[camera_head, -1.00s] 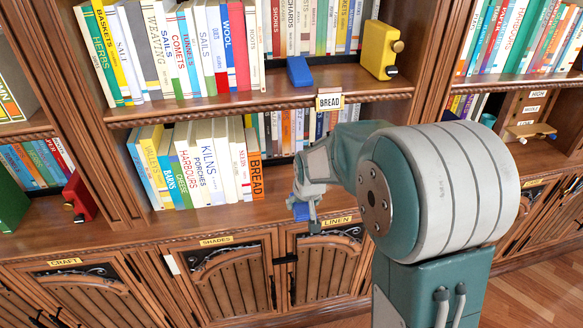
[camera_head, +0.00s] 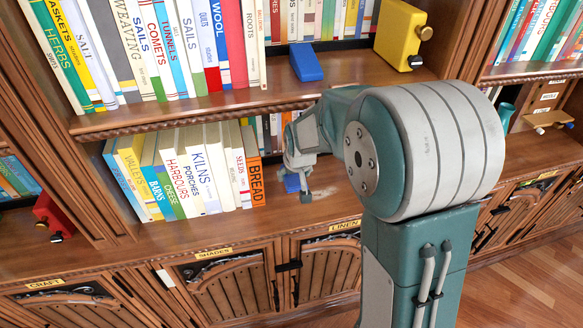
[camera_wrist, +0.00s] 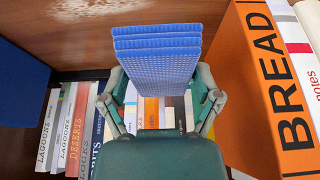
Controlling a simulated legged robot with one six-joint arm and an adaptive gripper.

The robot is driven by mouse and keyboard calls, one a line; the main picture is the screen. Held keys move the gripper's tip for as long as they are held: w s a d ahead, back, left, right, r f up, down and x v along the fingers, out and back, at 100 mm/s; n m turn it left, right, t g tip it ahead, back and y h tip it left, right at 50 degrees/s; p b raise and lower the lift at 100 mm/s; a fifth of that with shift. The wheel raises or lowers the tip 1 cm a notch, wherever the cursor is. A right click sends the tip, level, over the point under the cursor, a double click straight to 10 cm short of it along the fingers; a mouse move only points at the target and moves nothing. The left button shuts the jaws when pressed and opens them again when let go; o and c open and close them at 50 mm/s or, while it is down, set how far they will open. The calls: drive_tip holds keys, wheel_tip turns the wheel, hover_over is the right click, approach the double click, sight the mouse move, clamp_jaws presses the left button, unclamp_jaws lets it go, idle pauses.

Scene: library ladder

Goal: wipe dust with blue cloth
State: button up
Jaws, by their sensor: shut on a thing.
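The blue cloth (camera_wrist: 158,70) is a folded, textured pad held between the fingers of my gripper (camera_wrist: 160,100) in the wrist view. In the head view my gripper (camera_head: 298,178) is low over the middle shelf, just right of the orange BREAD book (camera_head: 254,178); a bit of the blue cloth (camera_head: 292,184) shows under it. A pale dust patch (camera_wrist: 85,8) lies on the wooden board in the wrist view. Pale marks (camera_head: 325,192) also show on the shelf right of my gripper. I cannot tell whether the cloth touches the board.
The BREAD book (camera_wrist: 275,85) stands close right of my gripper in the wrist view. A dark blue block (camera_wrist: 18,85) is at left, with several books behind. The shelf above (camera_head: 200,112) holds books, a blue wedge (camera_head: 306,62) and a yellow block (camera_head: 402,34).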

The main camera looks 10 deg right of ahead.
sight(294, 196)
drive_tip(key=f, duration=0.3)
drive_tip(key=shift+s+d+f, duration=0.1)
drive_tip(key=shift+d+f, duration=0.15)
drive_tip(key=shift+a+f, duration=0.1)
drive_tip(key=shift+f, duration=1)
drive_tip(key=shift+f, duration=0.95)
